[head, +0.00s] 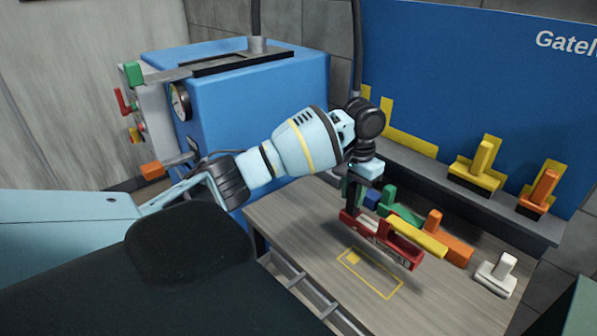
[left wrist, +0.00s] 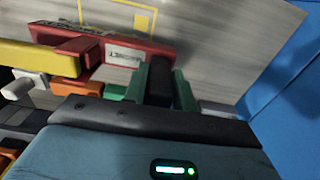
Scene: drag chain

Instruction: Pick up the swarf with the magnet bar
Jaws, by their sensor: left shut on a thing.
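The red magnet bar (head: 382,237) is in the head view, held low over the bench; its "MAGNET" label shows in the left wrist view (left wrist: 125,55). My left gripper (head: 361,197) is above the bar's left end, shut on it. In the left wrist view, the gripper's fingers (left wrist: 158,85) reach toward the bar's right end. A yellow bar (head: 418,237) lies along the red bar's right part; I cannot tell if it is attached. My right gripper is not in view.
A yellow outlined rectangle (head: 370,275) is marked on the wooden bench (head: 300,225). Green (head: 390,197), orange (head: 455,248) and white (head: 497,272) handled blocks stand behind and right of the bar. A blue machine (head: 285,120) stands left. A shelf holds yellow (head: 478,170) and orange (head: 540,192) pieces.

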